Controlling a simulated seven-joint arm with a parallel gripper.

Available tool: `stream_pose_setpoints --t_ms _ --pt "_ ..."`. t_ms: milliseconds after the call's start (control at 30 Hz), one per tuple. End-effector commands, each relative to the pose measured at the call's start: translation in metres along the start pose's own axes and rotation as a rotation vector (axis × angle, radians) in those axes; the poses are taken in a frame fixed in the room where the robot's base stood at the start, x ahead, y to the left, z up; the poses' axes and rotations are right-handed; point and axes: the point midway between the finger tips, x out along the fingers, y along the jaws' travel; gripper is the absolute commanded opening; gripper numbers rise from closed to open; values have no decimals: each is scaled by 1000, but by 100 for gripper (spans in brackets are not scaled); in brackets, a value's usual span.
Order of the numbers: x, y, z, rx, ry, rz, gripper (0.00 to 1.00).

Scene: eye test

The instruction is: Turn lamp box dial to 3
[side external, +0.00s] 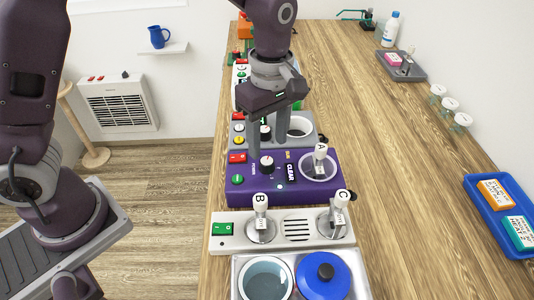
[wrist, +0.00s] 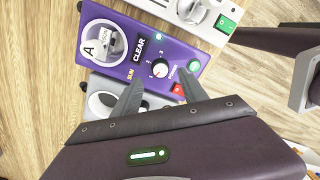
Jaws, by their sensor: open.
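A purple box (side external: 240,196) carries a small dial (side external: 267,166) with a black knob and light top. In the wrist view the same dial (wrist: 160,69) has the numerals 1, 2 and 3 around it. Its pointer is too small to read surely. I see no label reading "lamp". My gripper (side external: 268,148) is open and empty, pointing down close to the dial. In the wrist view the dial lies between and just beyond its fingertips (wrist: 161,77).
A grey box (side external: 308,142) with its own knob stands behind the purple one. A white box (side external: 283,241) with levers B and C stands in front. A blue-lidded pot (side external: 323,278) is nearer still. The wooden counter (side external: 400,190) is clear to the right, up to a blue tray (side external: 475,205).

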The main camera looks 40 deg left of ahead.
Motion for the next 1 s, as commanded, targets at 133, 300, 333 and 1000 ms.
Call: stream_pose_setpoints --t_ms 133,300,333,1000 --pt "29 -1 -1 1 0 -5 51" --pt "46 -1 0 2 -1 -1 51" --pt "47 -1 0 2 -1 0 51" --pt "47 0 0 9 -1 1 0"
